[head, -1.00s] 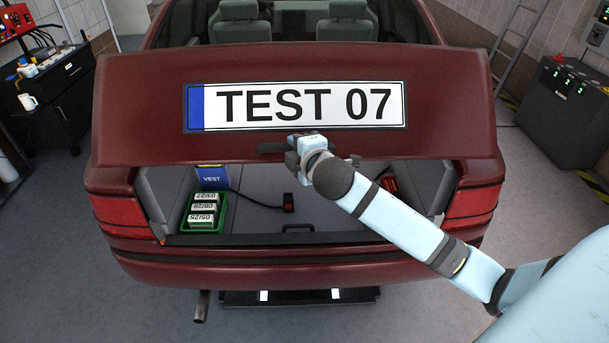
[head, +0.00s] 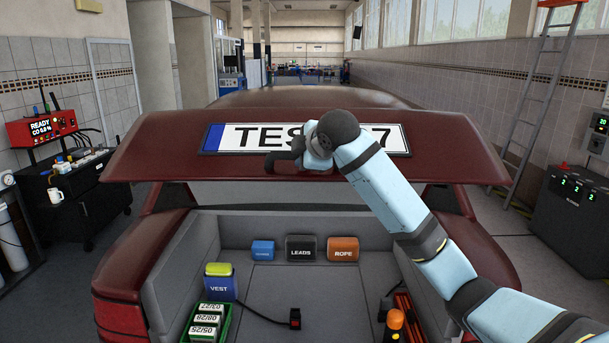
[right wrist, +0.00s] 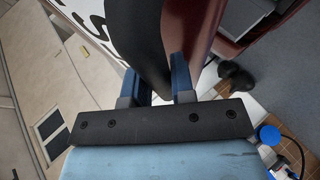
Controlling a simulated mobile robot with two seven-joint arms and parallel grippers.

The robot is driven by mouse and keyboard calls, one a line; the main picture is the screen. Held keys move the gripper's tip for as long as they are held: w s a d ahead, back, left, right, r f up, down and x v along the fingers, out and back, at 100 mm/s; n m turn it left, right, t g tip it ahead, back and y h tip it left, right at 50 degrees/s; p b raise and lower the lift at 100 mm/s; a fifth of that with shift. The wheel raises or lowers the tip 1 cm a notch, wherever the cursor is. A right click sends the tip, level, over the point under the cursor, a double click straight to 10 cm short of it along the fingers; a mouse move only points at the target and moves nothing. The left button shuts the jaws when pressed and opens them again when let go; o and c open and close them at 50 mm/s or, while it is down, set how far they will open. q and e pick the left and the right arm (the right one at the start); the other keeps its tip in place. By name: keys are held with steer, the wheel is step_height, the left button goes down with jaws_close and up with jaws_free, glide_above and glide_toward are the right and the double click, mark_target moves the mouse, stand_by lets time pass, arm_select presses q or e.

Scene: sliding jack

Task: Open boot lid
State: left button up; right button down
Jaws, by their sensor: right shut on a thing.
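The dark red boot lid (head: 165,140) is raised high, and the boot below it is open to view. It carries a number plate (head: 240,137), partly hidden by my right arm. My right gripper (head: 297,148) is at the lid's lower edge, just below the plate, mostly hidden behind my wrist. In the right wrist view its two blue fingers (right wrist: 158,75) are shut on the black lid handle (right wrist: 149,35). My left gripper is not in view.
The boot holds a green crate (head: 222,332), a blue vest box (head: 221,288), a leads box (head: 301,248) and a rope box (head: 343,249). A black cabinet (head: 85,205) stands left, a dark machine (head: 570,230) and a ladder (head: 545,90) right.

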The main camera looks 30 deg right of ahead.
steer(key=shift+w+d+r, duration=0.15)
steer(key=shift+w+r, duration=0.05)
steer(key=shift+r, duration=0.1)
steer(key=c, duration=1)
jaws_free()
steer(key=b+v, duration=0.3)
steer(key=v, duration=1)
steer(key=shift+s+r, duration=0.25)
steer(key=shift+r, duration=0.05)
